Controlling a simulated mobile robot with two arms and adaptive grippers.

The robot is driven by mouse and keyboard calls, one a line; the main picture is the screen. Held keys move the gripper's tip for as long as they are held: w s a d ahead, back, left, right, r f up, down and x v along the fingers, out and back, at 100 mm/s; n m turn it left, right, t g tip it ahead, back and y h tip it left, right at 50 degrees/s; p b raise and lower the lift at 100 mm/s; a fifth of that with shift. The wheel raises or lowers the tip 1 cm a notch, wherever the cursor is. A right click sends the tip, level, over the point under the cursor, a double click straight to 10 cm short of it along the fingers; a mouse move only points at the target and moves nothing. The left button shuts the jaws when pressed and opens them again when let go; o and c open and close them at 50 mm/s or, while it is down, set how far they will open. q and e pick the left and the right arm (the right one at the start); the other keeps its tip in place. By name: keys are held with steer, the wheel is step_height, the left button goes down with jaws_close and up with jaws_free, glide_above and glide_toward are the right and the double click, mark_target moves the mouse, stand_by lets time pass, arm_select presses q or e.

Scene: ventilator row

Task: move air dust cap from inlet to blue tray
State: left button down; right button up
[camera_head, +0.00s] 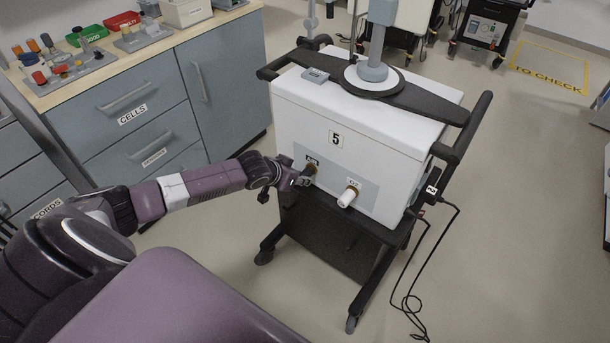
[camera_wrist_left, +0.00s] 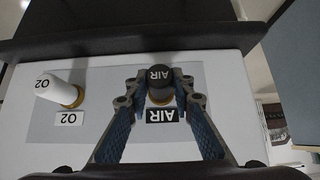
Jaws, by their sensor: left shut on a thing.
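The black air dust cap (camera_wrist_left: 159,77), marked AIR, sits at the brass air inlet (camera_wrist_left: 160,98) on the front of the white ventilator. My left gripper (camera_wrist_left: 161,88) is shut on the cap, one finger on each side of it. I cannot make out a blue tray in either view. My right gripper is not in view.
A white O2 cap (camera_head: 348,195) sits on the fitting right of the air inlet. The ventilator (camera_head: 300,115), numbered 5, stands on a wheeled cart. A counter (camera_head: 150,60) at the left holds a green bin (camera_head: 86,35), a red bin (camera_head: 122,20) and grey trays. Cables hang at the cart's right.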

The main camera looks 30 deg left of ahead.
arm_select(q)
steer(key=shift+s+a+r+p, duration=0.1)
steer(key=shift+s+a+p, duration=0.05)
steer(key=shift+s+p, duration=2.2)
steer(key=shift+s+b, duration=0.25)
steer(key=shift+b, duration=0.05)
